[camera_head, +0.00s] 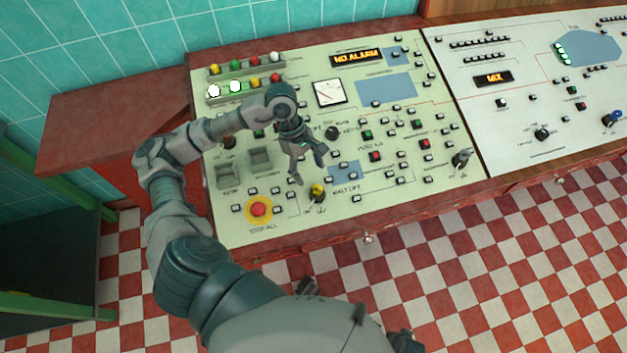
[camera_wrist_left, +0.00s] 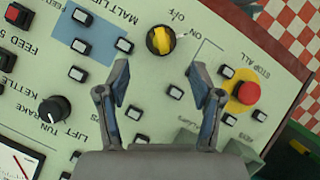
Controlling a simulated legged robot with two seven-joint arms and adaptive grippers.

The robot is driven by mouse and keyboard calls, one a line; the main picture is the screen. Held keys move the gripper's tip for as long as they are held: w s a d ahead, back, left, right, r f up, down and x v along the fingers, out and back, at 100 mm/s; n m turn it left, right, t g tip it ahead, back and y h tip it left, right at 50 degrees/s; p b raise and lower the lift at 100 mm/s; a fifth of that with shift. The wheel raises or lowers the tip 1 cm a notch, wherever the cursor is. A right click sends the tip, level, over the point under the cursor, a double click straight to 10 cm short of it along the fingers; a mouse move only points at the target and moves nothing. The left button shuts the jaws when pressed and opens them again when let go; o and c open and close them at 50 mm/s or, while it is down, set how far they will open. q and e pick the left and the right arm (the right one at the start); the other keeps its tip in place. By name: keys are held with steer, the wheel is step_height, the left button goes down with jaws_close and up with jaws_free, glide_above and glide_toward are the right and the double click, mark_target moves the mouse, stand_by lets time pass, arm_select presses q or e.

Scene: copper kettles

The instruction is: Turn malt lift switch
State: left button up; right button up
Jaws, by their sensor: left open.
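The malt lift switch is a yellow rotary knob (camera_head: 317,190) low on the pale green control panel (camera_head: 300,215). In the left wrist view the yellow knob (camera_wrist_left: 160,40) sits near the top, with MALT LIFT, OFF and ON lettering beside it, upside down. My left gripper (camera_head: 311,169) is open and hangs over the panel just behind the knob. In the left wrist view its two fingers (camera_wrist_left: 160,82) are spread wide with nothing between them, and the knob lies beyond their tips, roughly centred.
A red stop-all button (camera_head: 258,209) on a yellow ring lies left of the knob; it also shows in the left wrist view (camera_wrist_left: 248,92). A black knob (camera_wrist_left: 54,109) and several push buttons surround the area. Red-and-white floor tiles (camera_head: 480,270) lie before the panel.

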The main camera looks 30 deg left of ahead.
arm_select(q)
steer(key=v, duration=0.5)
steer(key=shift+d+r, duration=0.1)
steer(key=shift+d, duration=0.2)
steer(key=shift+a, duration=0.1)
